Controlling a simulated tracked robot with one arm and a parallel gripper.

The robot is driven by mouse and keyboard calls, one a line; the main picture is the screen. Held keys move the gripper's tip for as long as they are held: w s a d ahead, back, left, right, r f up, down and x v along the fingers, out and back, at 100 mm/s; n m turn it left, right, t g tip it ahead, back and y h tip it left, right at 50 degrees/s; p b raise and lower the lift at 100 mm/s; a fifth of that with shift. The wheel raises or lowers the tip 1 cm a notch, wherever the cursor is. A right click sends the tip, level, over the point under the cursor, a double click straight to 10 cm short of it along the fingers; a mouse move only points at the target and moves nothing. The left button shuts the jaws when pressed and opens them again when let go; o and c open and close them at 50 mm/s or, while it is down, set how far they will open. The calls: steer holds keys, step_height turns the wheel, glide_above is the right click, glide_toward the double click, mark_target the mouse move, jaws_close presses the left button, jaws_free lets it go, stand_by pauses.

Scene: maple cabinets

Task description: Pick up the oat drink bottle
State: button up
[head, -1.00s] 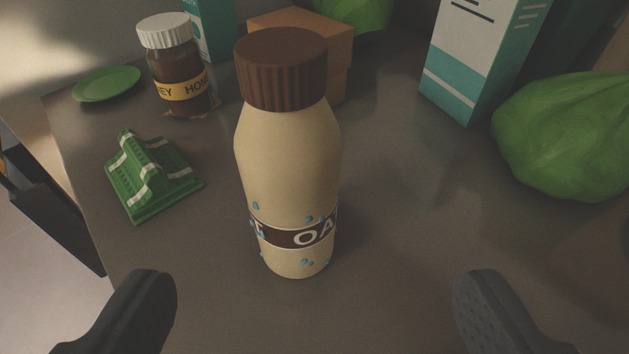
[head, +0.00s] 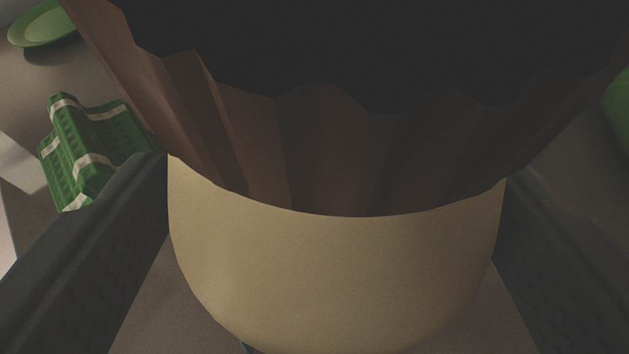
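The oat drink bottle (head: 335,275) fills the middle of the head view, very close to the camera. Its cream shoulder and dark brown ribbed cap (head: 320,150) show; the top of the cap appears black and cut off by the view. The label and base are out of sight. My gripper (head: 335,230) has one dark finger on the left and one on the right of the bottle. Their far ends are hidden behind the bottle, so I cannot tell whether the pads touch it.
A green folded cloth-like item with white stripes (head: 88,150) lies left, just beyond my left finger. A green plate (head: 45,25) is at the upper left. Part of a green object (head: 618,105) shows at the right edge. Grey counter shows below the bottle on both sides.

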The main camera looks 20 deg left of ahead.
steer(key=shift+w+f, duration=0.1)
steer(key=shift+w, duration=0.25)
steer(key=shift+a, duration=0.1)
steer(key=c, duration=1.2)
